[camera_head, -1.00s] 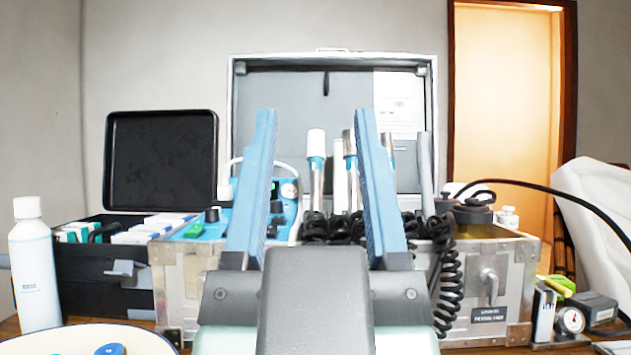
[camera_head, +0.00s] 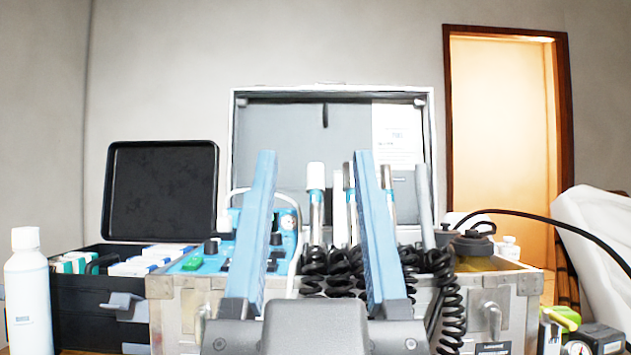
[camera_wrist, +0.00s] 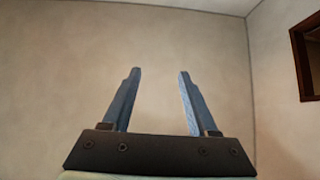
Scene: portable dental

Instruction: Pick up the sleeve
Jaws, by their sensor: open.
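My gripper (camera_head: 314,158) is open and empty, its two blue fingers pointing up in front of the open metal case (camera_head: 186,308). In the wrist view my gripper (camera_wrist: 160,74) has only bare wall between and beyond its fingers. Several handpieces stand upright in the case. One with a white top (camera_head: 316,176) and a blue band shows between the fingers, behind them. I cannot tell for sure which thing is the sleeve. The fingers and my wrist hide parts of the case and its cords.
A black case (camera_head: 95,300) with its lid open holds small boxes at the left. A white bottle (camera_head: 28,295) stands in front of it. A black hose (camera_head: 560,220) arches at the right, near a white draped shape (camera_head: 600,250). A gauge (camera_head: 577,348) sits low at the right.

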